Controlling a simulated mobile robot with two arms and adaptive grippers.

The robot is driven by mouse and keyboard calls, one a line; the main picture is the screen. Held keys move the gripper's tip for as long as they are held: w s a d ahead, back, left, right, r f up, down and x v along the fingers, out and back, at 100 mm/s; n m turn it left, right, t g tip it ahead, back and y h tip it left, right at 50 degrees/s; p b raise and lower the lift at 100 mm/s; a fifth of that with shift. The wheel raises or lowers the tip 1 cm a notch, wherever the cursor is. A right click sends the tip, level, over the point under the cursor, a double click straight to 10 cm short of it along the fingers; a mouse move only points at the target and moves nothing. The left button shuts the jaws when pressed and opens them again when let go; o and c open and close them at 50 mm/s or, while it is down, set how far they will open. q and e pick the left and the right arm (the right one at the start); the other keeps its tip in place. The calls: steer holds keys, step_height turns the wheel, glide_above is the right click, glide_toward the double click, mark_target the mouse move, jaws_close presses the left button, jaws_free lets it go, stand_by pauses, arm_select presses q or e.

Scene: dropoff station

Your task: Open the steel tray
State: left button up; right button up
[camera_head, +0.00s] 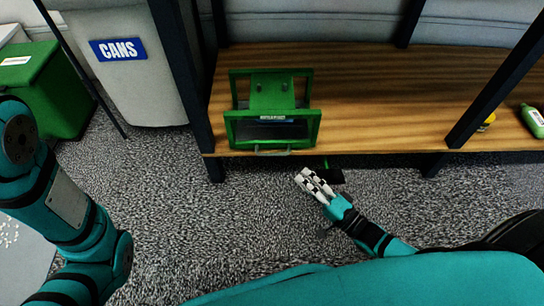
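A green-framed unit (272,88) stands on the wooden shelf, with a small label on its front. A dark panel sits inside its front frame, and a grey handle (272,153) shows low at the front, by the shelf edge. This looks like the steel tray's handle; the tray itself is mostly hidden. My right gripper (308,178) is in front of the shelf, below and right of the handle and apart from it. Its pale fingers lie close side by side, and I cannot tell if they are fully shut. My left arm is at the left; its gripper is out of view.
The wooden shelf (385,100) has dark posts at its front corners. A black piece (331,176) on a green stem hangs just beside my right gripper. A grey CANS bin (130,75) and a green bin (45,85) stand left. A green bottle (533,121) lies far right.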

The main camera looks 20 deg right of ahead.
mark_target(273, 154)
steer(key=shift+b+x, duration=2.55)
steer(key=shift+x, duration=3.45)
steer(key=shift+c, duration=0.2)
jaws_close()
steer(key=shift+f, duration=0.1)
